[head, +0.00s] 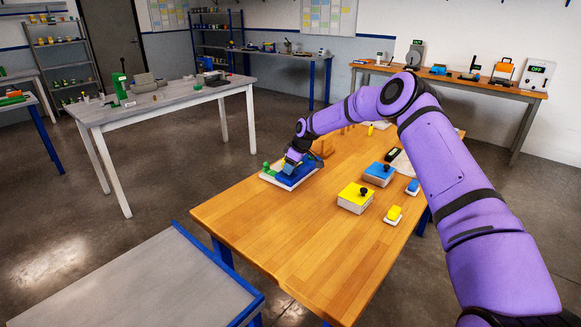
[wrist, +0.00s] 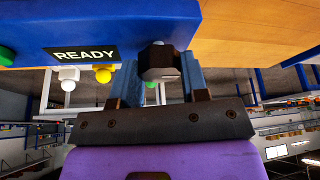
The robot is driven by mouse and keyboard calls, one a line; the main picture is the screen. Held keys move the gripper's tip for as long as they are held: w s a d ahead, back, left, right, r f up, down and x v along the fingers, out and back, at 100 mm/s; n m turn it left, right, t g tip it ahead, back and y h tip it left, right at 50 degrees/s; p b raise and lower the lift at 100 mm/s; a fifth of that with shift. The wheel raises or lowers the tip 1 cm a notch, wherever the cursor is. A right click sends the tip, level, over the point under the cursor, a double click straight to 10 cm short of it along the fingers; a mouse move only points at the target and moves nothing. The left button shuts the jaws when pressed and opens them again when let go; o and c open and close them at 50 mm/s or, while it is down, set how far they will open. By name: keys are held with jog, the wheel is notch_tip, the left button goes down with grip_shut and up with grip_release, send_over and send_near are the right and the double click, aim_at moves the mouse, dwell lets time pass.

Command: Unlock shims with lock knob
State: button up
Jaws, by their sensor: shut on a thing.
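A blue device (head: 300,171) on a white base sits near the far left edge of the wooden table, with a green part (head: 266,166) at its left end. In the wrist view the blue body (wrist: 180,20) fills the top and bears a READY label (wrist: 85,54). My gripper (wrist: 158,68) is shut on a dark faceted knob (wrist: 158,61), taken to be the lock knob, at the body's edge. White (wrist: 68,77) and yellow (wrist: 103,74) round knobs show beside it. I cannot make out the shims. In the head view my gripper (head: 292,160) partly covers the device.
A yellow box (head: 352,199) and a blue box (head: 377,178), each with a black knob, stand to the right on the wooden table (head: 280,230). Small yellow and blue pieces lie near them. The table's near left part is clear.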

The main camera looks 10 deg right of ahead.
jog(key=o, duration=0.9)
jog(key=shift+o, duration=0.2)
jog(key=v, duration=1)
jog(key=shift+r, duration=0.4)
jog(key=shift+d, duration=0.1)
